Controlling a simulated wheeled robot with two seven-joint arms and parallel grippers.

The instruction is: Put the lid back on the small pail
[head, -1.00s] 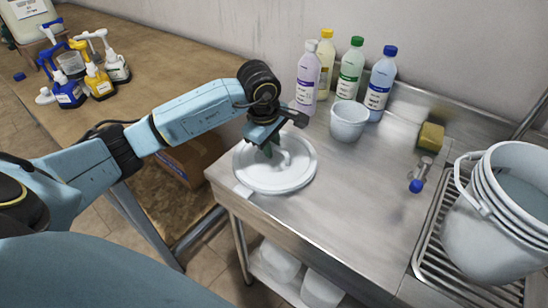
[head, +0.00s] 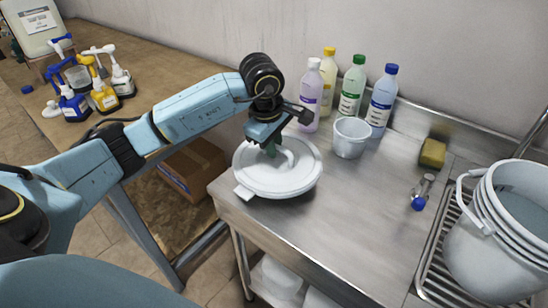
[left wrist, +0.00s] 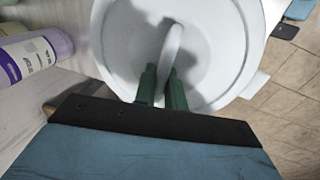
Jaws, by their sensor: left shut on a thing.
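The round white lid (head: 255,182) has a raised loop handle and a tab at its front left edge. It is over the left end of the steel counter and looks slightly raised; the gap beneath is hard to judge. My left gripper (head: 270,148) is shut on the handle from above. In the left wrist view its green fingertips (left wrist: 162,90) flank the handle, and the lid (left wrist: 215,75) fills the top middle. A small pale open pail (head: 351,140) stands upright right of the lid, apart from it; its mouth looks narrower than the lid. My right gripper is not in view.
Several bottles (head: 380,100) stand behind the pail along the wall. A yellow sponge (head: 433,153) and a blue-ended metal item (head: 420,195) lie to the right. Stacked large buckets (head: 490,235) stand on the rack at far right. The counter's front middle is clear.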

